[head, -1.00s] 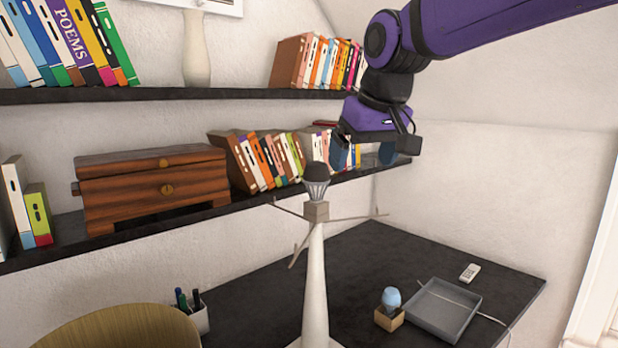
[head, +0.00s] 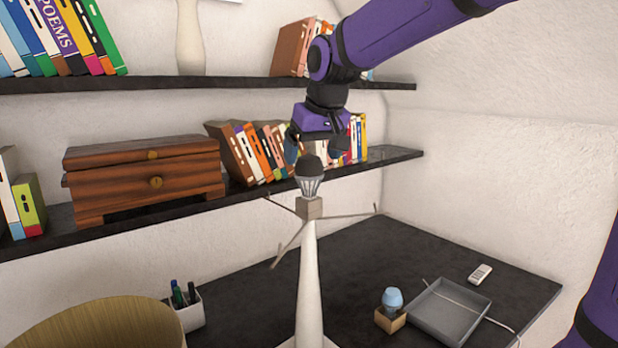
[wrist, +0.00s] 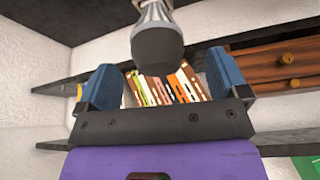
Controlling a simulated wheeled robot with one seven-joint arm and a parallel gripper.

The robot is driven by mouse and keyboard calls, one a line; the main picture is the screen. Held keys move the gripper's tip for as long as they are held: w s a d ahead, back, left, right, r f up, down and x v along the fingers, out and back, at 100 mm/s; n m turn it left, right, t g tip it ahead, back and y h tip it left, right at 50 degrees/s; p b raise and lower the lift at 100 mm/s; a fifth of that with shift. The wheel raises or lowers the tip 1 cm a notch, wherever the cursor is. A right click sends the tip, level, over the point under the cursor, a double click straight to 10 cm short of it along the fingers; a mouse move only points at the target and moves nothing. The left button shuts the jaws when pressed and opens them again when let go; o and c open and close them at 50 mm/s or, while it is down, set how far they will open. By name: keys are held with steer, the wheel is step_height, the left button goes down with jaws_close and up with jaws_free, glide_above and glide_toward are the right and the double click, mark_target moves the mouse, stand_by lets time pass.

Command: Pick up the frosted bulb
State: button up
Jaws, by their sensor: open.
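A dark grey bulb (head: 310,168) with a pale ribbed collar sits upright on top of a white stand (head: 309,270) with thin side arms. A pale blue bulb (head: 392,298) stands in a small wooden block (head: 390,321) on the desk. I cannot tell for sure which one is the frosted bulb. My gripper (head: 317,150) is open and empty, pointing down just above or behind the dark bulb. In the wrist view the dark bulb (wrist: 157,48) shows large, roughly between the blue fingers of my gripper (wrist: 165,85); no contact is visible.
A shelf (head: 370,165) with books and a wooden chest (head: 150,175) lies behind my gripper. On the desk are a grey tray (head: 450,312), a white remote (head: 480,273) and a pen cup (head: 189,310). A chair back (head: 100,325) is at lower left.

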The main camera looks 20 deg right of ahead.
mark_target(309, 181)
steer(key=x, duration=0.5)
steer(key=shift+w+d+r, duration=0.15)
steer(key=shift+w+d, duration=0.05)
steer(key=shift+w, duration=0.1)
steer(key=c, duration=1)
